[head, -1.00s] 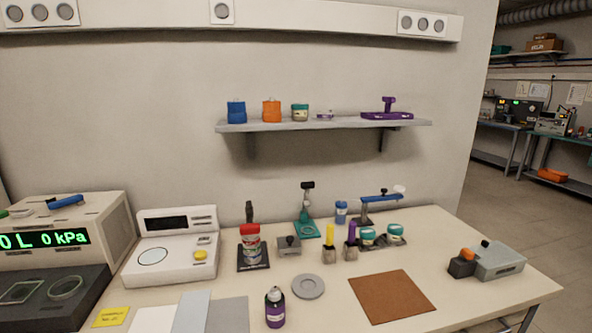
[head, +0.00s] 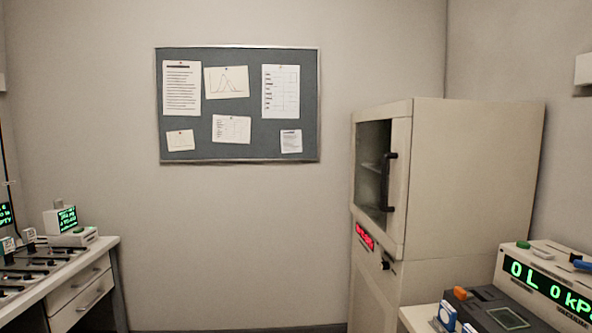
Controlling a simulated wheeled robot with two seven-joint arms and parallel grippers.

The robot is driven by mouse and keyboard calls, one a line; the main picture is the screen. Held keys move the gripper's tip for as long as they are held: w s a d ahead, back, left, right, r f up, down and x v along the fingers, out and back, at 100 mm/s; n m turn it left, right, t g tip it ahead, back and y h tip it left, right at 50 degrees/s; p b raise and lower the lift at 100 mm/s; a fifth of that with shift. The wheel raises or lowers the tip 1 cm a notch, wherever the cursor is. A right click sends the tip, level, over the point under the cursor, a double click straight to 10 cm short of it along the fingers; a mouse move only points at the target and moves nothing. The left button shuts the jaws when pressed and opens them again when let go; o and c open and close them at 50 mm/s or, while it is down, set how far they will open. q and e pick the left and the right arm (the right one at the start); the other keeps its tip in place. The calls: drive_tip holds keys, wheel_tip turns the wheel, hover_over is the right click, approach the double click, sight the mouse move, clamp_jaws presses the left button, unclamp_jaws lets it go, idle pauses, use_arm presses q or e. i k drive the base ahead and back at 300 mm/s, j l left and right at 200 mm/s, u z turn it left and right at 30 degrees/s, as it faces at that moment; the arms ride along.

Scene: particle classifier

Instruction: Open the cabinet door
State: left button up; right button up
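A tall beige cabinet (head: 470,185) stands right of the middle in the head view, against the back wall. Its upper door (head: 398,215) has a dark glass pane (head: 371,168) and faces left; it looks shut. A black vertical bar handle (head: 388,183) is on the door's right side. A shelf shows dimly behind the glass. Below the door are a red lit display (head: 364,236) and a small black knob (head: 386,265). Neither of my grippers is in view.
A bench with a green-lit instrument (head: 540,280) stands in front of the cabinet at lower right. A drawer desk (head: 85,290) with devices is at far left. Floor between them is barely visible. A pinboard (head: 238,150) hangs on the back wall.

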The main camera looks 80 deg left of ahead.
sight(401, 112)
drive_tip(key=u, duration=2.1)
drive_tip(key=i+j, duration=0.2)
drive_tip(key=i, duration=0.2)
